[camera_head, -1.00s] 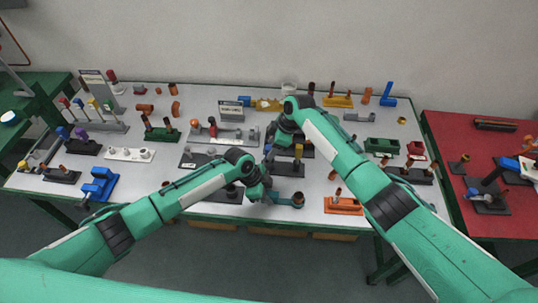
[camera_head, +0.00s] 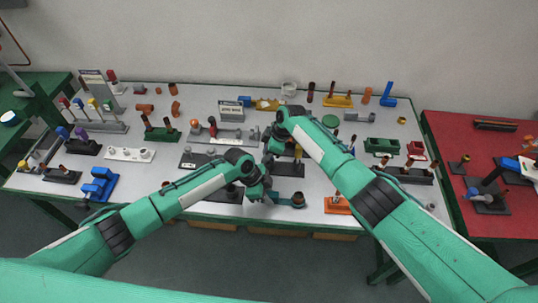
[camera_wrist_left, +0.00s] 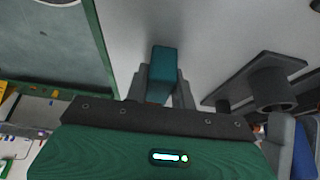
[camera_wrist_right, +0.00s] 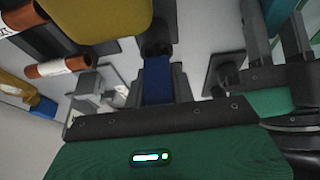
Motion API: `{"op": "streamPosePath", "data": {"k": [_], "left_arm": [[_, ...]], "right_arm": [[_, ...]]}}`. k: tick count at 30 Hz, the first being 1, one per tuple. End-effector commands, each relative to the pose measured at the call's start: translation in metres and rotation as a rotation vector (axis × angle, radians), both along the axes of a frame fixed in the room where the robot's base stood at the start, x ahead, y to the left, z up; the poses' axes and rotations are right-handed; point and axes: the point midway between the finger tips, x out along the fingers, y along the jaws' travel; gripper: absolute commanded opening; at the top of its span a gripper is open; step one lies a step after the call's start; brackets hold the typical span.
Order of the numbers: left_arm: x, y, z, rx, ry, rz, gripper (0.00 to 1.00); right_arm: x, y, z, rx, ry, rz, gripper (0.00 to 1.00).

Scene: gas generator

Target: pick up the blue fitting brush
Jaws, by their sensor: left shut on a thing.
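A blue handle-like piece (camera_wrist_right: 158,80) with a dark round end stands between the fingers of my right gripper (camera_wrist_right: 160,92) in the right wrist view; it may be the blue fitting brush. I cannot tell if the fingers press on it. In the head view this gripper (camera_head: 273,142) is over the middle of the table and hides what is between its fingers. My left gripper (camera_wrist_left: 161,92) is shut on a teal block-like piece (camera_wrist_left: 163,65). In the head view it is near the table's front edge (camera_head: 268,195), beside a teal pipe piece (camera_head: 291,200).
Dark stands with fittings surround both grippers, including a yellow piece (camera_head: 298,152) close by. An orange-based stand (camera_head: 337,205) is to the right. A labelled grey stand (camera_head: 231,112) is behind. A red table (camera_head: 455,130) adjoins on the right.

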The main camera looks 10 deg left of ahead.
Motion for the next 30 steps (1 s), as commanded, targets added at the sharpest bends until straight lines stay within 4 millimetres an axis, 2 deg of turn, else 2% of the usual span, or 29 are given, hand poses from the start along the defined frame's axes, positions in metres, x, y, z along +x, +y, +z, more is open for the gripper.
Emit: {"op": "streamPosePath", "data": {"k": [7, 11, 14, 24, 30], "left_arm": [[0.0, 0.0, 0.0, 0.0, 0.0, 0.0, 0.0], [0.0, 0.0, 0.0, 0.0, 0.0, 0.0, 0.0], [0.0, 0.0, 0.0, 0.001, 0.0, 0.0, 0.0], [0.0, 0.0, 0.0, 0.0, 0.0, 0.0, 0.0], [0.0, 0.0, 0.0, 0.0, 0.0, 0.0, 0.0]], "right_arm": [[0.0, 0.0, 0.001, 0.0, 0.0, 0.0, 0.09], [0.001, 0.0, 0.009, 0.002, -0.003, 0.001, 0.09], [0.001, 0.0, 0.022, 0.003, -0.003, 0.0, 0.09], [0.001, 0.0, 0.086, 0.001, -0.003, 0.0, 0.09], [-0.006, -0.01, 0.1, 0.005, -0.001, -0.005, 0.09]]}}
